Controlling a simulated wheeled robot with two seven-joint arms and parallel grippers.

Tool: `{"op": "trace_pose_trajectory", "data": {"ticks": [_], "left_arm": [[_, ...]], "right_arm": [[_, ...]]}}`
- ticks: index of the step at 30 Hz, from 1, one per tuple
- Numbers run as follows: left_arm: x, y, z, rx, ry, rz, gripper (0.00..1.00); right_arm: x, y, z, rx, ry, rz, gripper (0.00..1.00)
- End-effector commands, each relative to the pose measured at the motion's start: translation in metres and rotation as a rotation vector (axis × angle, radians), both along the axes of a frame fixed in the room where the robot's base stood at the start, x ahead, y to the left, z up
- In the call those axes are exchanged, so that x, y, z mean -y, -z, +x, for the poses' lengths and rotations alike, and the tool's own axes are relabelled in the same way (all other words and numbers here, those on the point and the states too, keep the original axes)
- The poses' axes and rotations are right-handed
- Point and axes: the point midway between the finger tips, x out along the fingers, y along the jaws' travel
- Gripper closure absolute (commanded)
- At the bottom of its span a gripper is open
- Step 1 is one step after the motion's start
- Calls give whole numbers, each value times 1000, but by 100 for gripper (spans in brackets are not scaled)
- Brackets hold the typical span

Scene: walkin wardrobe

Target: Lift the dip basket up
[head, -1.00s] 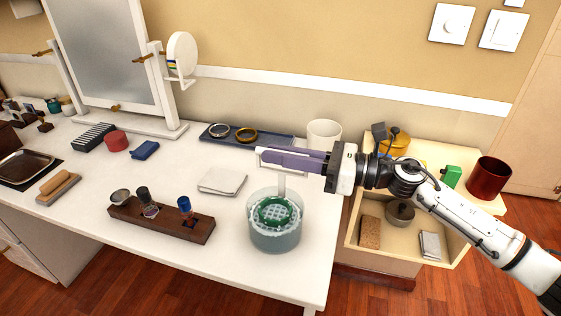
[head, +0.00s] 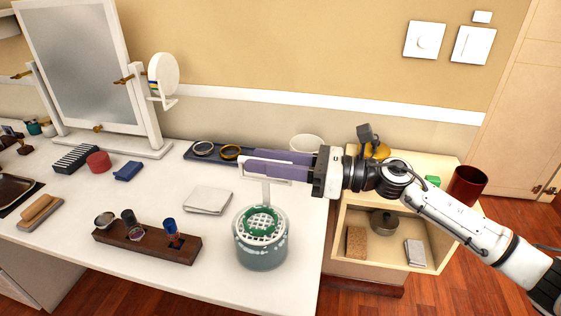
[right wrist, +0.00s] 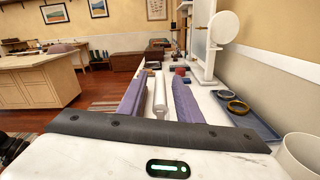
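The dip basket (head: 267,193) has a pale perforated body with green in it and an upright stem leading to a white handle. Its body shows at the rim of the clear glass jar (head: 262,255), which holds bluish liquid. I cannot tell how much of it is still inside. In the right wrist view the white handle (right wrist: 160,95) lies between the two fingers. My left gripper is not in view.
A wooden holder (head: 110,243) with small bottles and a folded white cloth (head: 207,200) lie left of the jar. A blue tray (head: 195,157) with rings and a white cup (head: 307,144) stand behind. An open cabinet (head: 337,245) is right of the table.

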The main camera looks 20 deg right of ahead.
Motion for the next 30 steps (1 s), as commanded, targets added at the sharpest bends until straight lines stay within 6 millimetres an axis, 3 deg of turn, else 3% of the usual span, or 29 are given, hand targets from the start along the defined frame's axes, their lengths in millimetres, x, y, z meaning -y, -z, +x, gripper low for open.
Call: {"op": "trace_pose_trajectory", "data": {"ticks": [8,15,30], "left_arm": [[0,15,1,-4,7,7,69],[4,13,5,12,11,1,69],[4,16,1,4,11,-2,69]], "right_arm": [[42,6,-29,-4,1,-5,68],[72,2,-49,-2,1,-1,68],[81,-1,-55,2,0,0,68]]}}
